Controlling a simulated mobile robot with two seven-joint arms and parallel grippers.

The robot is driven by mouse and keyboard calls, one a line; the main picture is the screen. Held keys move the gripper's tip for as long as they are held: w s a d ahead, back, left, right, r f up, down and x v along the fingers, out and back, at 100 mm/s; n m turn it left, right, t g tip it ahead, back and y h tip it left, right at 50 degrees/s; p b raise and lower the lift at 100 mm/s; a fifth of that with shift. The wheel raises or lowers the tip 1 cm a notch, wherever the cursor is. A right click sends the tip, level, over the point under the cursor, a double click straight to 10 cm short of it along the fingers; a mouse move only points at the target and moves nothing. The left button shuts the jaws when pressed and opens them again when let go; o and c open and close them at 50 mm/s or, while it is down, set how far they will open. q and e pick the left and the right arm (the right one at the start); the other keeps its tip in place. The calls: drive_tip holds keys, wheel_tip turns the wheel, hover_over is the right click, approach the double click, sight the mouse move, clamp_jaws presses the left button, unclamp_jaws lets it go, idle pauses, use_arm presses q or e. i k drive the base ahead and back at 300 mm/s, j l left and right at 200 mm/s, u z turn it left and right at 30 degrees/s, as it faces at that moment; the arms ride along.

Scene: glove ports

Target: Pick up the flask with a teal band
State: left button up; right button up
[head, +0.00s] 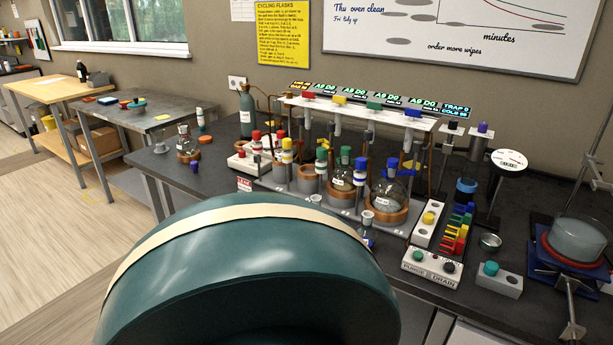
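Several round glass flasks stand in a row in the rack on the dark bench. One flask (389,192) at the right of the row has a blue stopper and sits in a copper-brown ring. Beside it is a flask (343,180) with a green-looking neck. Another flask (188,150) with brownish contents stands apart near the bench's left end. A small clear vessel (367,222) with blue in it is partly hidden at the bench front. I cannot make out which flask carries a teal band. Neither of my grippers is in view.
A rounded part of mine blocks the bottom middle. A white-topped rack (420,122) stands over the row of flasks. A purge/drain box (432,268), a button box (499,281) and a glass dish (578,238) on a blue stand crowd the right. The bench's left end has some free room.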

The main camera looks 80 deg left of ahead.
sight(369, 235)
drive_tip(key=u, duration=2.05)
